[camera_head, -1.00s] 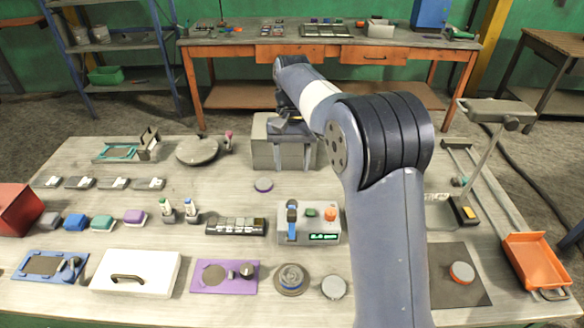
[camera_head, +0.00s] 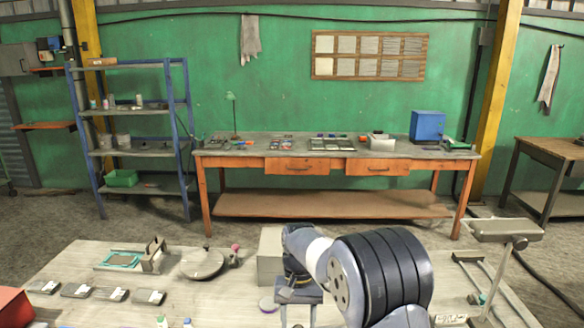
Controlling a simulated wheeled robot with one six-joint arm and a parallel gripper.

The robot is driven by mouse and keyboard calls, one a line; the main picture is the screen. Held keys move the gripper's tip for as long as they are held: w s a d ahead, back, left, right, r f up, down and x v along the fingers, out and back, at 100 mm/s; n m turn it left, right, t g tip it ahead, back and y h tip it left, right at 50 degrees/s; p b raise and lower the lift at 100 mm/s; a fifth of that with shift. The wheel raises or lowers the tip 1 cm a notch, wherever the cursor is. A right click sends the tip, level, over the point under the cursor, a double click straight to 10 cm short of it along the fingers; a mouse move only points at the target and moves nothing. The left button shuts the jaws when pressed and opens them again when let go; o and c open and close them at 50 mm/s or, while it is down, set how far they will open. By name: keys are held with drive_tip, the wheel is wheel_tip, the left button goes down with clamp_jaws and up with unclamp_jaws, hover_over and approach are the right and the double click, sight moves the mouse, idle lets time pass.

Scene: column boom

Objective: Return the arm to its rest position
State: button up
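My arm reaches up from the bottom right of the head view, bends at a thick dark joint and extends over the work table (camera_head: 215,292). My gripper (camera_head: 298,312) points down at the lower middle, in front of a grey box (camera_head: 270,255). Its fingers run toward the bottom edge with a gap between them. No object shows between them, but the tips lie at the picture's edge.
A round grey disc (camera_head: 203,263), a teal-framed plate (camera_head: 122,259) and several dark flat blocks (camera_head: 75,290) lie to the left. A lamp-like stand (camera_head: 507,232) rises at right. An orange-drawered bench (camera_head: 335,165) and a blue shelf (camera_head: 135,140) stand behind.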

drive_tip(key=shift+s+f+b, duration=0.2)
drive_tip(key=shift+s+b, duration=0.2)
drive_tip(key=shift+s, duration=0.65)
drive_tip(key=shift+s+r, duration=0.2)
